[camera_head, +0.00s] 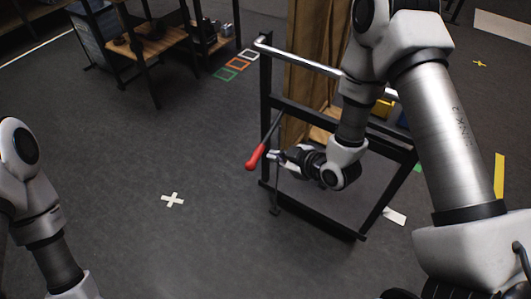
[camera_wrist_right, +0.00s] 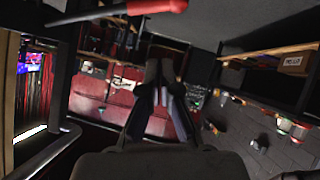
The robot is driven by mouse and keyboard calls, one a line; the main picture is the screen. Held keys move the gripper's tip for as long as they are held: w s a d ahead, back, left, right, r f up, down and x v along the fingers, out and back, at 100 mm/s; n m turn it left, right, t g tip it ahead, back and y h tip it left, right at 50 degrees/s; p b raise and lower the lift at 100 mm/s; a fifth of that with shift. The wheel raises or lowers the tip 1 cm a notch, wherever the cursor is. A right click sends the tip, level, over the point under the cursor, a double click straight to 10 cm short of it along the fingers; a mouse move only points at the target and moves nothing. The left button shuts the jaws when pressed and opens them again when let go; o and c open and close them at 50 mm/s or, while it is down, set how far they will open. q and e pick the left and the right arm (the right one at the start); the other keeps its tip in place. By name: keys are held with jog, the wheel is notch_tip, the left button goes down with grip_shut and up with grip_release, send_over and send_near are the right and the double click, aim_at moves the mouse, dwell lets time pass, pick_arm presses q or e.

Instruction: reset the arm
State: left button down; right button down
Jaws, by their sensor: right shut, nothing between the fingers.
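My right arm comes in from the right in the head view. Its gripper (camera_head: 277,156) is shut and empty, close beside a red handle (camera_head: 255,158) on a dark lever at a black metal frame. From this view I cannot tell whether they touch. In the right wrist view the gripper fingers (camera_wrist_right: 163,78) point away, close together. The red handle (camera_wrist_right: 155,6) crosses the top edge there, apart from the fingertips. My left arm shows at the left edge of the head view; its gripper is out of view.
The black frame (camera_head: 312,110) has a chrome bar (camera_head: 300,55) on top and brown boards (camera_head: 305,70) behind. A wooden-topped table (camera_head: 165,42) stands at the upper left. A white cross (camera_head: 172,200) marks the open floor at left.

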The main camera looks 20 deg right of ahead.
pick_arm(q)
jog(key=shift+s+r, duration=0.1)
jog(key=shift+s, duration=0.05)
pick_arm(e)
jog(key=shift+v, duration=1)
jog(key=shift+s+a+r, duration=0.15)
jog(key=shift+a, duration=0.05)
